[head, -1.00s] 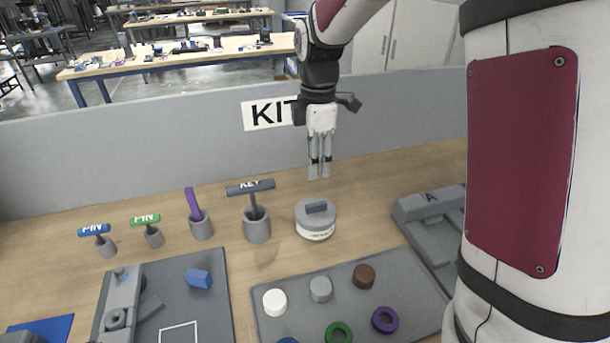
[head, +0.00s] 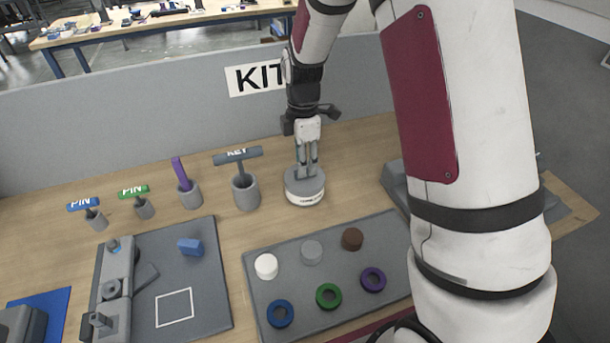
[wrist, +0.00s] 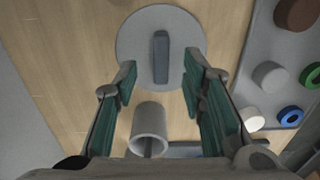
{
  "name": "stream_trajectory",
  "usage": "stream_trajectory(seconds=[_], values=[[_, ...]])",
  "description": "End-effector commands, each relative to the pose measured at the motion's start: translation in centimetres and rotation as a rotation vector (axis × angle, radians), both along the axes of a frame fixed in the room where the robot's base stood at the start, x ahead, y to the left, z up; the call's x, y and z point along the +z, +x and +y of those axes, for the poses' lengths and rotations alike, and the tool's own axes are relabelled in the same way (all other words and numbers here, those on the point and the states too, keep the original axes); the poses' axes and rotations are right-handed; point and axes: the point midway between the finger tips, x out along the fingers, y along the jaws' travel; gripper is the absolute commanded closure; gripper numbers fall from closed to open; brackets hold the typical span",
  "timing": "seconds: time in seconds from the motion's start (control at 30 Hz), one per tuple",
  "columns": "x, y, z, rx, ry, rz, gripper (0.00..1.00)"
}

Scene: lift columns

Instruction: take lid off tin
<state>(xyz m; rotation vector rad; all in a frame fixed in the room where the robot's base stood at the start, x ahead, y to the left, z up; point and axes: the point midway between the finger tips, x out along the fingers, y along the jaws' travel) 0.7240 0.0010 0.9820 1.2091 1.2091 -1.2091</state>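The tin (head: 305,196) is a round pale container with a label band, standing on the wooden table behind the mat of round pieces. Its grey lid (head: 297,182) is on top, and the lid's bar handle (wrist: 161,57) shows clearly in the wrist view. My gripper (head: 307,172) points down right over the lid in the head view, hiding the handle there. In the wrist view my gripper (wrist: 158,84) is open, with its fingers apart on either side of the handle's near end. Nothing is between the fingers; I cannot tell how far above the handle they are.
The KEY tool in its grey cup (head: 246,193) stands close left of the tin. A purple piece (head: 181,174) and two PIN tools stand further left. A grey mat (head: 340,258) with several round pieces lies in front. A grey panel (head: 180,118) runs behind.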

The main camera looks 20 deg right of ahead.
Motion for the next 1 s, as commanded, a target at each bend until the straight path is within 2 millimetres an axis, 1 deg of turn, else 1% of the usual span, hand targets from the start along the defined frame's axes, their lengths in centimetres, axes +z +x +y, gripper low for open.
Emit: stream_trajectory(seconds=[0.03,0.1,0.2,0.3,0.47,0.5,0.57,0.6,0.67,1.0], values=[[-0.8,-0.3,0.0,0.001,0.000,0.005,0.62],[-1.7,-0.2,0.0,0.000,-0.001,0.003,0.62],[-2.7,-0.1,-0.1,-0.001,0.000,0.001,0.62],[-3.0,-0.1,0.0,0.000,0.000,0.001,0.62],[-3.0,-0.1,0.0,0.000,0.000,0.000,0.62],[-3.0,-0.1,0.0,0.000,0.000,0.000,0.65],[-3.0,-0.1,0.0,0.000,0.000,0.000,0.78],[-3.0,-0.1,0.0,0.000,0.000,0.000,0.87],[-3.0,-0.1,0.0,0.000,0.000,0.000,1.00],[-3.0,-0.1,0.0,0.000,0.000,0.000,1.00]])
